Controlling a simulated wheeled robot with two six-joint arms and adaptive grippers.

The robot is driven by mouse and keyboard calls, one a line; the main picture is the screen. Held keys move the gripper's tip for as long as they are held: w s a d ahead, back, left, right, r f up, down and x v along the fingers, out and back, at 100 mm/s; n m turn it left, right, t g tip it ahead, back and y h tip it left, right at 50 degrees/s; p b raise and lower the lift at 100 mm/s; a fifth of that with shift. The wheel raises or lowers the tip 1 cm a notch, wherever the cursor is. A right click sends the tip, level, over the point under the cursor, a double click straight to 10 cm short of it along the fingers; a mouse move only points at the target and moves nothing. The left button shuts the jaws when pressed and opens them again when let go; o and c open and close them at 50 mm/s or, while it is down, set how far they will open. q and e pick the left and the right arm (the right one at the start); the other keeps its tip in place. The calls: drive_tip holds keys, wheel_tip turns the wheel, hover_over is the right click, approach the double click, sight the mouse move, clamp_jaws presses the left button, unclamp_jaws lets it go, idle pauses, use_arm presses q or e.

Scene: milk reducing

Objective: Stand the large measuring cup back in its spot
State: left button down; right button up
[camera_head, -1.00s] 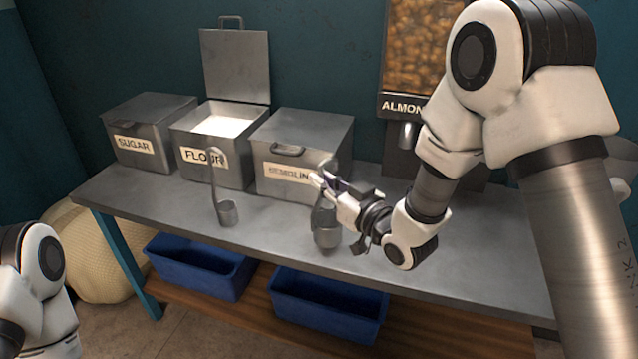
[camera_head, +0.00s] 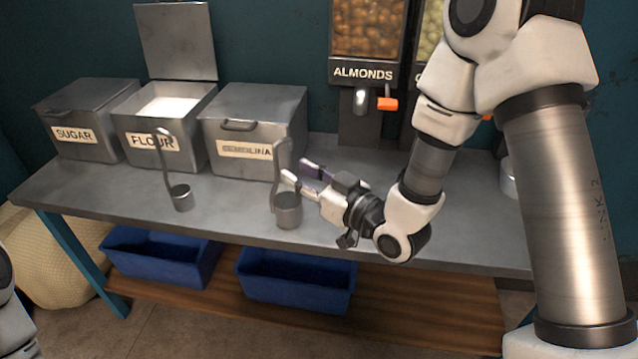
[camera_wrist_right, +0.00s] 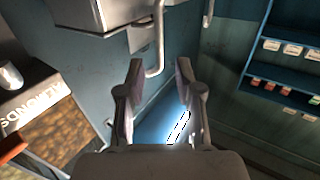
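The large measuring cup (camera_head: 288,210) is a grey metal cup with a long hooked handle. It stands upright on the metal table in front of the semolina bin. My right gripper (camera_head: 298,170) is open beside its handle, with the fingertips just right of it. The right wrist view shows the open fingers (camera_wrist_right: 160,75) with nothing gripped; a hooked metal handle (camera_wrist_right: 157,45) shows ahead of them, and its cup is out of view. A smaller measuring cup (camera_head: 182,197) stands to the left. My left gripper is not in view.
The sugar bin (camera_head: 85,105), open flour bin (camera_head: 185,150) and semolina bin (camera_head: 258,110) line the back of the table. An almond dispenser (camera_head: 365,35) stands behind my right arm. Blue crates (camera_head: 295,290) sit below. The table front (camera_head: 235,210) between the cups is clear.

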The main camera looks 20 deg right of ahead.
drive_tip(key=p+v, duration=0.6)
drive_tip(key=p, duration=0.5)
drive_tip(key=s+f+m+g+h, duration=0.15)
drive_tip(key=s+f+g, duration=0.35)
drive_tip(key=f, duration=0.5)
drive_tip(key=s+f+m+g+h, duration=0.1)
drive_tip(key=s+f+g+h, duration=0.3)
drive_tip(key=f, duration=0.6)
drive_tip(key=s+d+f+m+g, duration=0.1)
drive_tip(key=s+f+g, duration=0.2)
drive_tip(key=s, duration=0.4)
drive_tip(key=s+d+f+m+g+h, duration=0.1)
drive_tip(key=s+d+f+g, duration=0.1)
drive_tip(key=s, duration=0.5)
drive_tip(key=f+g, duration=0.1)
drive_tip(key=g, duration=0.1)
drive_tip(key=shift+s+f+g, duration=0.2)
drive_tip(key=shift+f+g, duration=0.05)
drive_tip(key=shift+g, duration=0.05)
drive_tip(key=shift+d+h, duration=0.15)
drive_tip(key=shift+h, duration=0.1)
